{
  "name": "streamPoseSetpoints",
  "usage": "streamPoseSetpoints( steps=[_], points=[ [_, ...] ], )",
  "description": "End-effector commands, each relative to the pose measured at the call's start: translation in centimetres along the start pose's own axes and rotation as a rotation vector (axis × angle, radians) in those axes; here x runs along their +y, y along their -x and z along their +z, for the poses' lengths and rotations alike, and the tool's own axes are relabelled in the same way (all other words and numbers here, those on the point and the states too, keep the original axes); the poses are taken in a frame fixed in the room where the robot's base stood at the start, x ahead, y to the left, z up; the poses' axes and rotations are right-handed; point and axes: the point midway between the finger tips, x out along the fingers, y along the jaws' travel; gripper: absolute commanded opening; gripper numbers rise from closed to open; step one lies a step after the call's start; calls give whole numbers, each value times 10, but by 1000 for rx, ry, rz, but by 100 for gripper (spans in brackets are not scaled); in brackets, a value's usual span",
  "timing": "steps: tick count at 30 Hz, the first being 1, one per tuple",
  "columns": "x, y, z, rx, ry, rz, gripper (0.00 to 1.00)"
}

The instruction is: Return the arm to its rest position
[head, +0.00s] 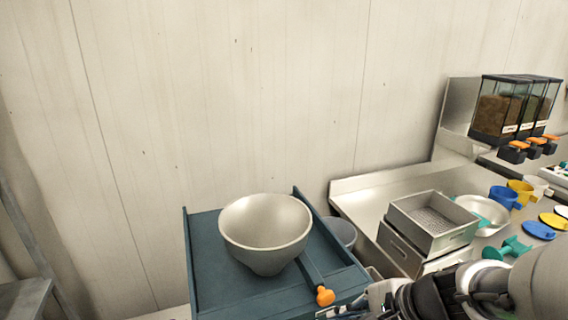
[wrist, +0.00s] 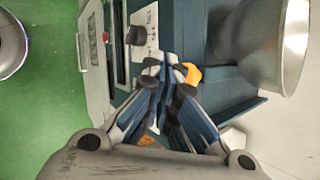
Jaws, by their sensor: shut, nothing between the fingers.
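My gripper (wrist: 168,68) is shut and empty in the wrist view, its two fingers meeting at the tips. In that view it hangs above the front of the blue-green kettle machine, and the orange knob (wrist: 193,74) shows just beside the fingertips; I cannot tell whether they touch. In the head view my arm reaches in from the lower right, low in front of the machine. The pale metal kettle bowl (head: 264,232) sits on the blue-green machine (head: 215,288), with its lever ending in the orange knob (head: 325,296). The bowl also shows at the wrist view's upper right (wrist: 262,45).
Right of the machine, a steel counter (head: 372,186) holds stacked metal trays (head: 433,222), a pale bowl (head: 483,212), coloured cups and lids. Dispensers (head: 503,106) stand at the back right. A grey bucket (head: 342,232) is between machine and counter. Green floor (wrist: 40,110) lies open at left.

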Motion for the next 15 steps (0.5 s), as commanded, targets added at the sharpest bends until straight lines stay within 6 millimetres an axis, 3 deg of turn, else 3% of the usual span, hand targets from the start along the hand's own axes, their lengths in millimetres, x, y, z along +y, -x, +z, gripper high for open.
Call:
streamPoseSetpoints(
  steps=[1, 6, 10, 15],
  points=[
    [8, 11, 23, 10, 155, 41, 0],
    [49, 47, 66, 76, 656, 212, 0],
    [76, 78, 75, 161, 995, 332, 0],
    [95, 111, 70, 277, 1293, 448, 0]
  ],
)
